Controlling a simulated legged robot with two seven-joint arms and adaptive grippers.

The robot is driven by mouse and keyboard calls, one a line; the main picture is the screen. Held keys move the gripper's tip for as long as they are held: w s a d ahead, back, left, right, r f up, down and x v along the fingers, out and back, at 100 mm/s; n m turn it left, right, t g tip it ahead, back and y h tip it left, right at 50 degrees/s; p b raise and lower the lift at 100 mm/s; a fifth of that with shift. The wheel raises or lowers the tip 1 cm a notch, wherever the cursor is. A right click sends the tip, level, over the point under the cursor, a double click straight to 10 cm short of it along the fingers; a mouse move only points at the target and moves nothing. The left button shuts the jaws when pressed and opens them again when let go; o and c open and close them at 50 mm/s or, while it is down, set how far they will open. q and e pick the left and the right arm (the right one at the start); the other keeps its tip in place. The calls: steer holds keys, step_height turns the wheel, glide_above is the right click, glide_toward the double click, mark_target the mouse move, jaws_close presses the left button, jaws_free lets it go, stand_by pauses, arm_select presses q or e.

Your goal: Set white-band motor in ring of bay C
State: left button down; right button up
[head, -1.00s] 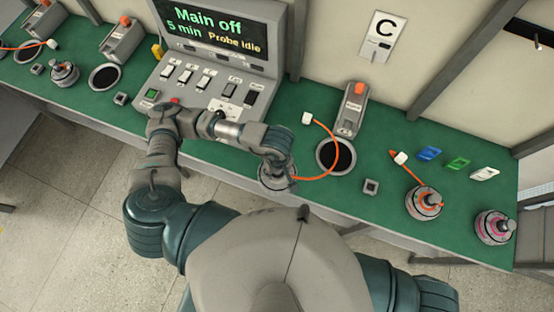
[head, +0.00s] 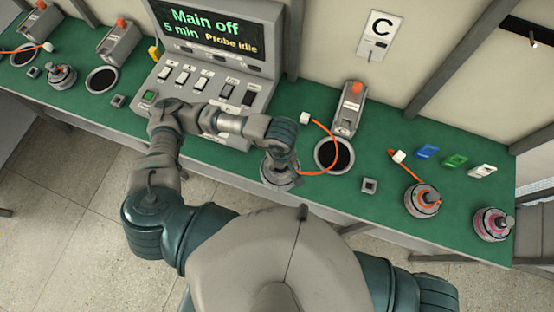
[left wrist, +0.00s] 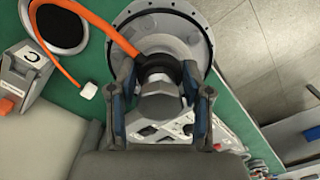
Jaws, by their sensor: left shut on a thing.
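My left gripper (head: 284,154) is shut on the top stem of a grey, round motor (head: 270,177), left of the ring of bay C (head: 320,166). In the left wrist view both fingers of the gripper (left wrist: 157,82) flank the stem, and the motor's wide grey flange (left wrist: 195,37) shows beyond them. An orange cable runs from the motor to a white plug (head: 304,118). The arm hides part of the motor, and I cannot make out its band colour. The ring is empty and dark inside. My right gripper is out of view.
A grey unit with an orange knob (head: 349,108) stands behind the ring. A small square socket (head: 369,186) lies right of it. An orange-banded motor (head: 421,202) and a pink-banded motor (head: 492,224) stand at the right. The control console (head: 205,85) is at the left.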

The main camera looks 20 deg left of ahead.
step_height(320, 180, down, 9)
steer(key=b, duration=0.9)
arm_select(q)
steer(key=w+d+b, duration=0.2)
steer(key=w+d, duration=1.5)
steer(key=w, duration=0.1)
steer(key=shift+w+d, duration=0.15)
steer(key=shift+d, duration=0.05)
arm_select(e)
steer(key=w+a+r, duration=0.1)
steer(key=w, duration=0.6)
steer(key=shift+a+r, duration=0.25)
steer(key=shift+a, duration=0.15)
arm_select(q)
steer(key=shift+r, duration=0.1)
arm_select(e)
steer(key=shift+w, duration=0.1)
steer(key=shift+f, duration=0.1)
arm_select(q)
step_height(320, 180, down, 11)
steer(key=b, duration=0.8)
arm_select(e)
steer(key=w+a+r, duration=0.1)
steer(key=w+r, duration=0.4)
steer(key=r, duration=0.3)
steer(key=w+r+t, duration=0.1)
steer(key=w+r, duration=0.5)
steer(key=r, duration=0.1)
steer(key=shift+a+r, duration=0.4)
